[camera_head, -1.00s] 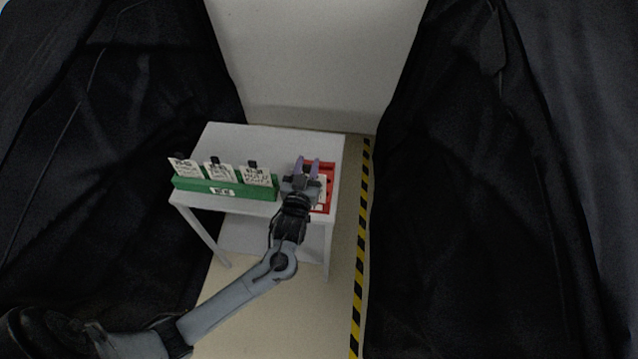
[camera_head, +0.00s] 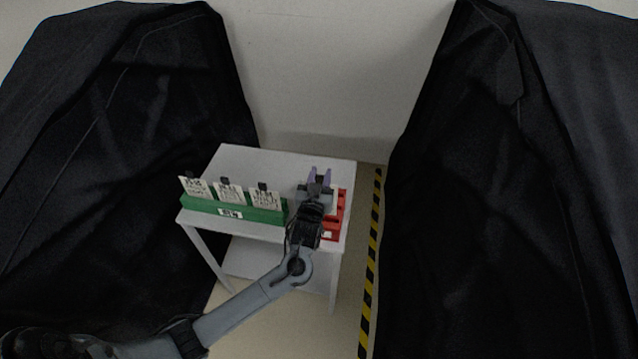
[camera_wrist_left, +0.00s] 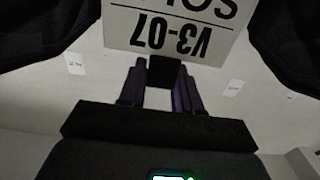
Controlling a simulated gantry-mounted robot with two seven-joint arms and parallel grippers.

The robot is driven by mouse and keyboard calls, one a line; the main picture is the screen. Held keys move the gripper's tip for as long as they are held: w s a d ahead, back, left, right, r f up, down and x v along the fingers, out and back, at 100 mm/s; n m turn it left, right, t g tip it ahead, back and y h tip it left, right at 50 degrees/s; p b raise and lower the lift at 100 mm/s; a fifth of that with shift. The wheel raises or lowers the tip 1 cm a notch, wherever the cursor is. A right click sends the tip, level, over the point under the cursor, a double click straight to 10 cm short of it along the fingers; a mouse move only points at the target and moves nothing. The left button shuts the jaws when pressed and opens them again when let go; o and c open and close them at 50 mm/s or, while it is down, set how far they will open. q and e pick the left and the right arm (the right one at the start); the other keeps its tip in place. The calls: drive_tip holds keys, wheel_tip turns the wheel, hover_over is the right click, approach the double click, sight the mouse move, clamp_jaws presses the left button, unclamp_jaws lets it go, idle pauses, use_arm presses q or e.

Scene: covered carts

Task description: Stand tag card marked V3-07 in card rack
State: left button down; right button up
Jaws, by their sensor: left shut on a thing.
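My left gripper (camera_head: 319,177) is shut on the black tab of a white tag card. The left wrist view shows this card (camera_wrist_left: 172,38) upside down beyond the fingertips (camera_wrist_left: 160,74), with V3-07 printed on it. In the head view the gripper and wrist hide most or all of the held card. The green card rack (camera_head: 235,209) is on the table, left of the gripper. Several white cards with black tabs stand in it, including its rightmost card (camera_head: 265,199). My right gripper is not in view.
A red tray (camera_head: 341,213) lies at the table's right end, partly hidden by my left wrist. The grey table (camera_head: 262,162) is clear behind the rack. Black drapes (camera_head: 130,150) flank the table on both sides. Yellow-black tape (camera_head: 372,250) runs on the floor at right.

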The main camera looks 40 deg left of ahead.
use_arm(q)
drive_tip(key=shift+f+b, duration=1.1)
drive_tip(key=shift+f, duration=0.3)
drive_tip(key=shift+f+b, duration=1.4)
drive_tip(key=shift+f, duration=0.95)
drive_tip(key=shift+f+b, duration=0.3)
drive_tip(key=shift+f, duration=0.15)
drive_tip(key=shift+f+b, duration=0.4)
drive_tip(key=shift+f, duration=0.25)
drive_tip(key=c, duration=0.7)
unclamp_jaws()
drive_tip(key=shift+s, duration=0.1)
drive_tip(key=v, duration=1)
drive_tip(key=shift+s+d, duration=0.2)
drive_tip(key=shift+s, duration=0.15)
